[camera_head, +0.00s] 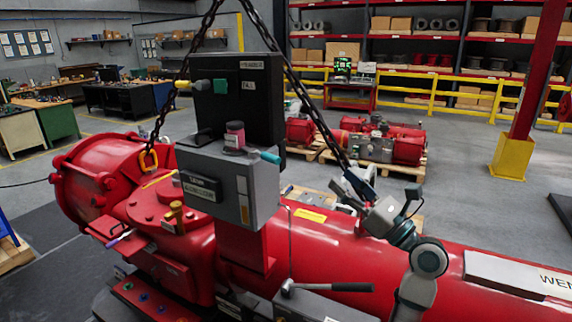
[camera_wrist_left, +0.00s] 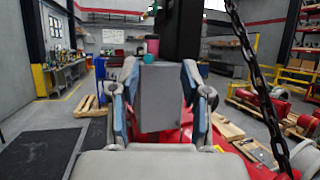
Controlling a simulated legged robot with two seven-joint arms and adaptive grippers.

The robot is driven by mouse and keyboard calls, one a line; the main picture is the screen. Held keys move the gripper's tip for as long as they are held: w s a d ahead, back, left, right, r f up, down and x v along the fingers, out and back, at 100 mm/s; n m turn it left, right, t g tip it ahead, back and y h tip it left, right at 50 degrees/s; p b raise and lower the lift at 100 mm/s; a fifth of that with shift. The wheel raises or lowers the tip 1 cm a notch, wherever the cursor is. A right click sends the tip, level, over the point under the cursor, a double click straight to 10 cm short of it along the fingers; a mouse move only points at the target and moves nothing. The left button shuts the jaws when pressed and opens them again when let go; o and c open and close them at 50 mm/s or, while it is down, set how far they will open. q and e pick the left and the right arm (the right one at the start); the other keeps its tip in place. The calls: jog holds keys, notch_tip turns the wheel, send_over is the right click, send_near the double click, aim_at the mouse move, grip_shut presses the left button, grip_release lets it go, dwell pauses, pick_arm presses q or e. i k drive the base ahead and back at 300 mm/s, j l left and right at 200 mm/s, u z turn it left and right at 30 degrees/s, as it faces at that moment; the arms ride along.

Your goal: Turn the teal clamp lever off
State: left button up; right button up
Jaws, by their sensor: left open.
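The teal clamp lever (camera_head: 267,157) sticks out from the upper right edge of the grey control box (camera_head: 214,190), beside a pink-and-black cylinder (camera_head: 235,137). In the left wrist view, a small teal part (camera_wrist_left: 148,58) shows at the top of the box, just below the pink cylinder (camera_wrist_left: 152,45). My left gripper (camera_head: 354,187) is to the right of the box, apart from the lever. In the wrist view its blue-padded fingers (camera_wrist_left: 160,78) are spread and empty, with the box (camera_wrist_left: 161,95) beyond them. My right gripper is not in view.
A black box (camera_head: 240,105) with a green part and a yellow knob rises behind the grey box. A chain (camera_head: 305,100) hangs close to my left gripper.

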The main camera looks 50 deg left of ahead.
aim_at(253, 153)
jog(key=j+u, duration=0.1)
jog(key=j, duration=0.75)
jog(key=l+z, duration=0.2)
jog(key=k+z, duration=0.25)
jog(key=z, duration=0.15)
jog(key=k+l+z, duration=0.2)
jog(key=z, duration=0.25)
jog(key=k+l, duration=0.05)
